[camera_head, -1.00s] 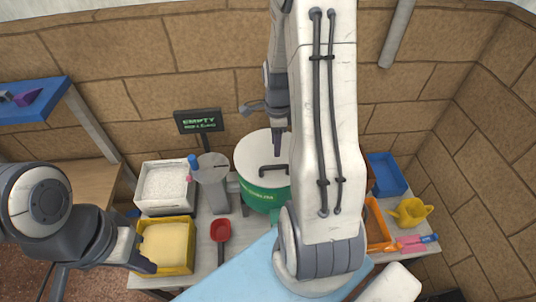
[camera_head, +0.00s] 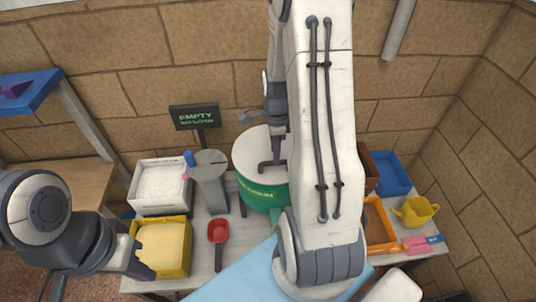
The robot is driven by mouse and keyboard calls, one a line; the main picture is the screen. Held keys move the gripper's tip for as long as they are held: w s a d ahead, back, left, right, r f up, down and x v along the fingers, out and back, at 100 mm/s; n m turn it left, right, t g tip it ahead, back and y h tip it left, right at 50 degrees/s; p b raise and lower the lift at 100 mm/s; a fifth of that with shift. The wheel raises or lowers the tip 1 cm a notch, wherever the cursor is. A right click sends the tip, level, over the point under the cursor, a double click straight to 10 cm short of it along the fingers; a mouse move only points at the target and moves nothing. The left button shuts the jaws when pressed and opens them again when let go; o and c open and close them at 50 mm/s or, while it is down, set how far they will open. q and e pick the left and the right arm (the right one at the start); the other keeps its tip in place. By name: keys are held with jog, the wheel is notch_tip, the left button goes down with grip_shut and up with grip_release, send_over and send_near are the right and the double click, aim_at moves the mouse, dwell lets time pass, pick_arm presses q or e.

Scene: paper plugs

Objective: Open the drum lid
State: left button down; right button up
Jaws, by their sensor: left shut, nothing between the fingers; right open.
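The drum (camera_head: 262,194) is green with pale lettering and stands on the table near the middle of the head view. Its round white lid (camera_head: 246,152) sits on top and looks closed. A dark bar handle (camera_head: 266,166) stands on the lid, partly covered by my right arm. My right gripper (camera_head: 277,148) is open and points down over the lid, right at the handle. Whether its fingers straddle or touch the handle cannot be told. My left gripper (camera_head: 146,268) is shut and empty, beside the yellow bin at lower left.
A black sign (camera_head: 194,117) stands behind. Blue bin (camera_head: 391,176), orange tray (camera_head: 374,224) and yellow watering can (camera_head: 415,211) are at right.

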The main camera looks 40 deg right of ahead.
jog(key=shift+f+b, duration=1.8)
jog(key=shift+f, duration=0.7)
jog(key=shift+c, duration=0.3)
grip_shut()
